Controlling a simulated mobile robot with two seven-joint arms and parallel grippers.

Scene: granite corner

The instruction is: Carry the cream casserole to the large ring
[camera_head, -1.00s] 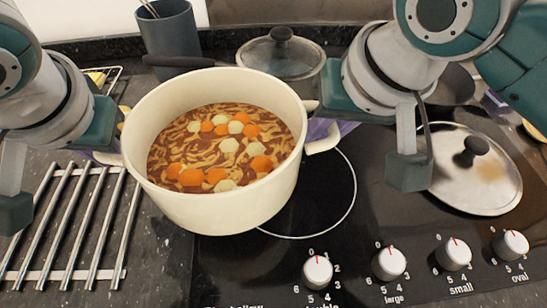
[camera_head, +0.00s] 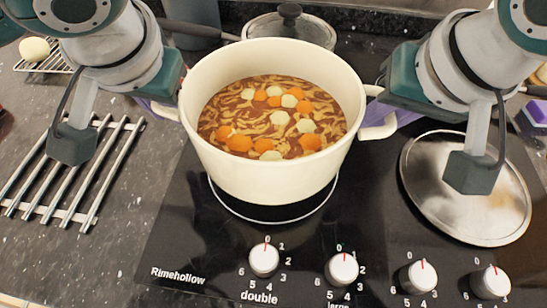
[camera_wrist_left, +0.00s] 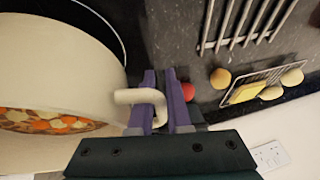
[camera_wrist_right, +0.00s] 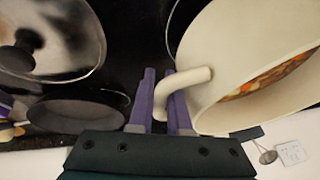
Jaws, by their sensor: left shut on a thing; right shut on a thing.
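The cream casserole (camera_head: 265,165) is full of brown noodle stew with orange and pale vegetable pieces. It looks upright and is over the black hob (camera_head: 190,230). My left gripper (camera_head: 168,108) is shut on its left handle, which shows between the fingers (camera_wrist_left: 163,100) in the left wrist view. My right gripper (camera_head: 383,113) is shut on its right handle (camera_wrist_right: 187,80). The front arc of a white ring (camera_head: 262,221) shows below the casserole, which hides the rest. I cannot tell which ring this is, nor the exact gap beneath the casserole.
A glass lid with a black knob (camera_head: 290,28) stands behind the casserole. Another round lid (camera_head: 440,205) lies on the hob at the right, under my right arm. A metal bar trivet (camera_head: 95,185) lies on the counter at the left. Several knobs, including the double one (camera_head: 264,260), line the front.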

